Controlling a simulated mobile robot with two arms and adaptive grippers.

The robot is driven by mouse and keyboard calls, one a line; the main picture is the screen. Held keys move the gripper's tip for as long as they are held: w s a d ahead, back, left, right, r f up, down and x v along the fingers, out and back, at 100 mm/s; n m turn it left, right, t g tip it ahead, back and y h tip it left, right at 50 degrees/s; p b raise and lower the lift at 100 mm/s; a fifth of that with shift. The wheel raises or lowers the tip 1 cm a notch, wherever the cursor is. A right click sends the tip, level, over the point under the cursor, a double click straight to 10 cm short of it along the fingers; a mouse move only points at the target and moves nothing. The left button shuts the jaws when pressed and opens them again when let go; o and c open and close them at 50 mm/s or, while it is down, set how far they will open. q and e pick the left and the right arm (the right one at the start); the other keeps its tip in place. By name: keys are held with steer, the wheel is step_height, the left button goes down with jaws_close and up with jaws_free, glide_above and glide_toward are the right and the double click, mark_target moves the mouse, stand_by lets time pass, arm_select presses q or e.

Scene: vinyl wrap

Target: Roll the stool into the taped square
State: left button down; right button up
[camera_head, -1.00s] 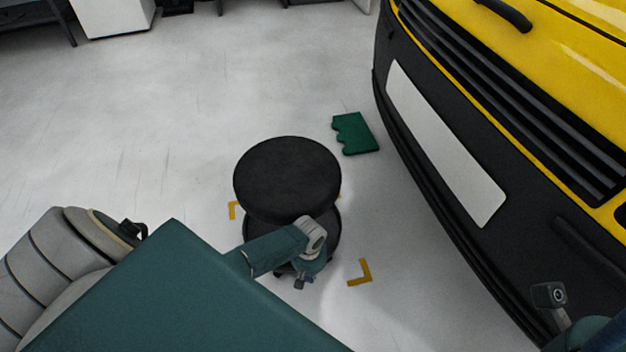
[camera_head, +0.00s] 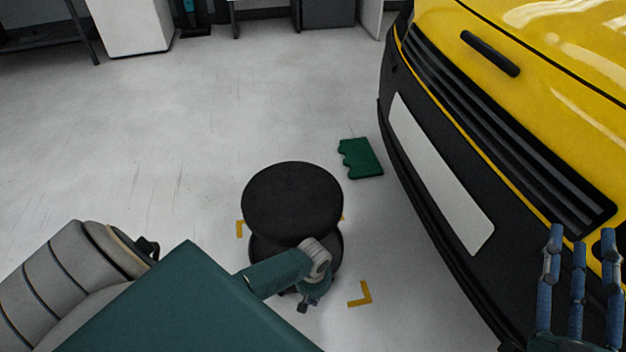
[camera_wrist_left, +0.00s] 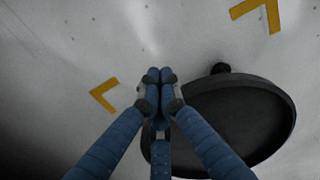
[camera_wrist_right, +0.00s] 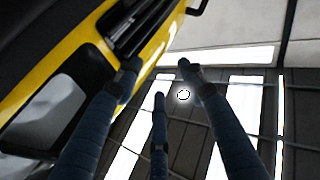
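The black round stool (camera_head: 293,198) stands upright on the floor, with its lower disc partly showing under the seat. Yellow tape corners show at its left (camera_head: 240,228) and front right (camera_head: 361,294), with a sliver at far right (camera_head: 343,217). The stool stands among them; the fourth corner is hidden. My left gripper (camera_head: 312,292) is low at the stool's near side. In the left wrist view its fingertips (camera_wrist_left: 159,76) are together with nothing between them, beside the disc (camera_wrist_left: 245,115). I cannot tell whether they touch it. My right gripper (camera_head: 580,240) is raised, open and empty.
The yellow vehicle (camera_head: 540,40) with its black bumper (camera_head: 400,130) fills the right side, close to my right gripper. A green notched piece (camera_head: 361,158) lies on the floor beyond the stool. The floor at left and behind is clear up to a white cabinet (camera_head: 132,25).

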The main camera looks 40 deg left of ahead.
arm_select(q)
step_height(320, 180, up, 5)
steer(key=p, duration=0.2)
steer(key=shift+d+p, duration=0.1)
steer(key=shift+p, duration=0.3)
arm_select(e)
step_height(320, 180, down, 16)
steer(key=s+d+g+h, duration=0.2)
steer(key=d+g, duration=0.1)
steer(key=g, duration=0.5)
steer(key=shift+s+f+h, duration=0.25)
steer(key=shift+s+h, duration=0.15)
